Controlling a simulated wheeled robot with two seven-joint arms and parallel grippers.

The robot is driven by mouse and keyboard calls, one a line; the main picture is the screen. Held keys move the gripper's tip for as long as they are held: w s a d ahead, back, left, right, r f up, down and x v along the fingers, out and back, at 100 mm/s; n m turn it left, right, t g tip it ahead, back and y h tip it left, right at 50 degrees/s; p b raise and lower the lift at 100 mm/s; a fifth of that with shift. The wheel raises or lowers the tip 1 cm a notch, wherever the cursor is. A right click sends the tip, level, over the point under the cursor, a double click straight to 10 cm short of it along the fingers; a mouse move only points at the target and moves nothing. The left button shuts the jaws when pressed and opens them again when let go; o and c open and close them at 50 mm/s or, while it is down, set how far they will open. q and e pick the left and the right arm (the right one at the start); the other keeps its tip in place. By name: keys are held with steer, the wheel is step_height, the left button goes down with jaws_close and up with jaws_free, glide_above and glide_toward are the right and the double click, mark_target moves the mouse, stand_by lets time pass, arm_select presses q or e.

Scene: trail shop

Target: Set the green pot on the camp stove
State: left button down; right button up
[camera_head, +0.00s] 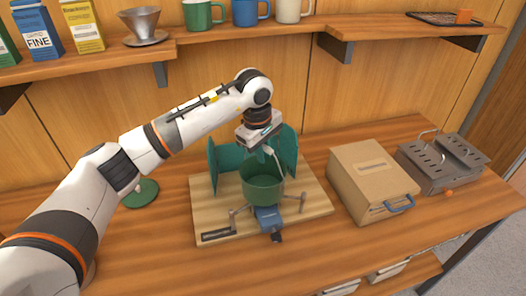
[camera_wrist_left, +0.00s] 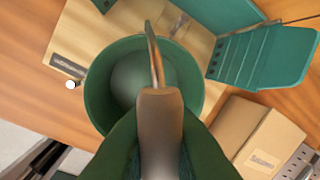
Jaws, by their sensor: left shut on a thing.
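The green pot (camera_head: 263,190) is upright over the camp stove (camera_head: 268,219), inside the green folding windscreen (camera_head: 289,150). Stove legs spread out below the pot, and the stove's blue part shows in front. I cannot tell whether the pot's base touches the stove. My left gripper (camera_head: 266,152) is above the pot, shut on its handle. In the left wrist view, the green fingers close on the handle's brown grip (camera_wrist_left: 160,118), with the open pot (camera_wrist_left: 98,92) below. My right gripper is not in view.
The stove stands on a light wooden board (camera_head: 318,208). A cardboard box (camera_head: 368,172) with a blue handle and a grey metal stove-like unit (camera_head: 440,165) stand to the right. A round green lid (camera_head: 141,193) lies left. A shelf (camera_head: 225,36) with mugs and cartons runs above.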

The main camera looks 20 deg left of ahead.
arm_select(q)
steer(key=shift+f, duration=0.15)
steer(key=c, duration=1.3)
jaws_free()
steer(key=shift+c, duration=0.2)
steer(key=shift+b, duration=0.3)
